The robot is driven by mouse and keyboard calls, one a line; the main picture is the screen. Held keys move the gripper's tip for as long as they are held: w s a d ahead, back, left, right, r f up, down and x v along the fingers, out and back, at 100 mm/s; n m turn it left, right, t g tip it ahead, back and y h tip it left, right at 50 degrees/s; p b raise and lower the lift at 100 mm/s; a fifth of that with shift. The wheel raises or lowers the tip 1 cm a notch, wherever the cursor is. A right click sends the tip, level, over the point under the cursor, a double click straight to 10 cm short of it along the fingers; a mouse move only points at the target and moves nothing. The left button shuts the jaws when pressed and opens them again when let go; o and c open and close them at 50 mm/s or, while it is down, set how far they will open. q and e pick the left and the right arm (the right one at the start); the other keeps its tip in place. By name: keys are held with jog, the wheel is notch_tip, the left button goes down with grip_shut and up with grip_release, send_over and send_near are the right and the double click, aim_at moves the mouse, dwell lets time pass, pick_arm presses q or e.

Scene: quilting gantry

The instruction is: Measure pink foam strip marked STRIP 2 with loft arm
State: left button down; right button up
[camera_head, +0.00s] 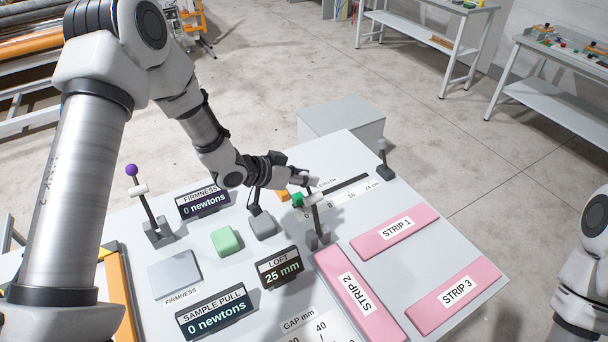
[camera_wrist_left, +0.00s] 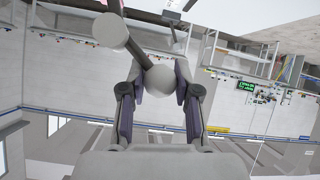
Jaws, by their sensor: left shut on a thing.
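The pink foam strip marked STRIP 2 (camera_head: 343,289) lies flat on the grey table, its lower end cut off by the frame. The LOFT display (camera_head: 281,269) reads 25 mm. A lever with a white collar (camera_head: 317,222), which I take as the loft arm, stands on a grey base just beyond the strip's upper end. My left gripper (camera_head: 303,183) is at its top. In the left wrist view, my left gripper's fingers (camera_wrist_left: 158,100) are shut around a grey ball (camera_wrist_left: 158,80) on a rod. My right gripper is out of view.
STRIP 1 (camera_head: 370,242) and STRIP 3 (camera_head: 430,309) lie to the right. A purple-knobbed lever (camera_head: 149,208), a green block (camera_head: 226,241), a grey block (camera_head: 263,226) and the FIRMNESS (camera_head: 203,204) and SAMPLE PULL (camera_head: 214,313) displays stand left. A grey box (camera_head: 340,119) is behind.

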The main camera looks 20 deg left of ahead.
pick_arm(q)
jog(key=shift+s+f, duration=0.15)
jog(key=shift+f, duration=0.15)
jog(key=c, duration=1.1)
grip_release()
jog(key=shift+a, duration=0.1)
jog(key=shift+r, duration=0.1)
jog(key=shift+a+r, duration=0.15)
jog(key=v, duration=1.1)
jog(key=shift+s, duration=0.2)
jog(key=shift+r, duration=0.1)
